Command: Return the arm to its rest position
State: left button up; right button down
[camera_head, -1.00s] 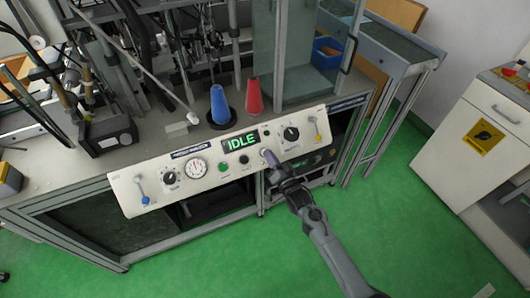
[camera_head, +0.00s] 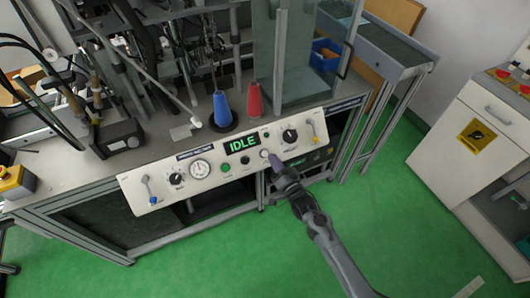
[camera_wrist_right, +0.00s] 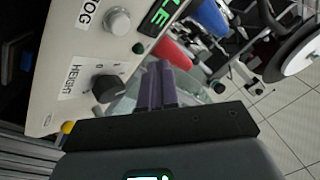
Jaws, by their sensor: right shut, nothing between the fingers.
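My right gripper (camera_head: 272,158) is in front of the control panel (camera_head: 210,178), just below its right half. Its two purple-grey fingers are together with nothing between them. In the right wrist view the shut fingers (camera_wrist_right: 158,86) point toward the panel, beside the black HEIGHT knob (camera_wrist_right: 108,88) and a light grey knob (camera_wrist_right: 117,21). I cannot tell whether the fingertips touch the panel. The panel's display (camera_head: 241,144) reads IDLE in green. My left gripper is not in view.
A blue cone (camera_head: 221,108) and a red cone (camera_head: 254,100) stand on the bench behind the panel. A clear guard (camera_head: 290,60) stands right of them. A white cabinet (camera_head: 480,130) is at the right. The green floor (camera_head: 400,230) between is open.

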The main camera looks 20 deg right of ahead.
dwell(0.3)
jog(key=s+f+g, duration=0.2)
jog(key=s+f, duration=0.3)
jog(key=s, duration=0.4)
jog(key=s+f+g, duration=0.2)
jog(key=s+f, duration=0.2)
jog(key=s, duration=0.4)
jog(key=s+d+r+n+g+h, duration=0.15)
jog(key=s+r+n+g, duration=0.35)
jog(key=s, duration=0.5)
jog(key=s+r+n+g+h, duration=0.2)
jog(key=s+r+g, duration=0.35)
jog(key=s, duration=0.45)
notch_tip(320, 180, up, 35)
jog(key=n+p, duration=0.1)
jog(key=p, duration=3.5)
jog(key=shift+s+f+g, duration=0.15)
jog(key=shift+s+g, duration=0.2)
jog(key=shift+g, duration=0.1)
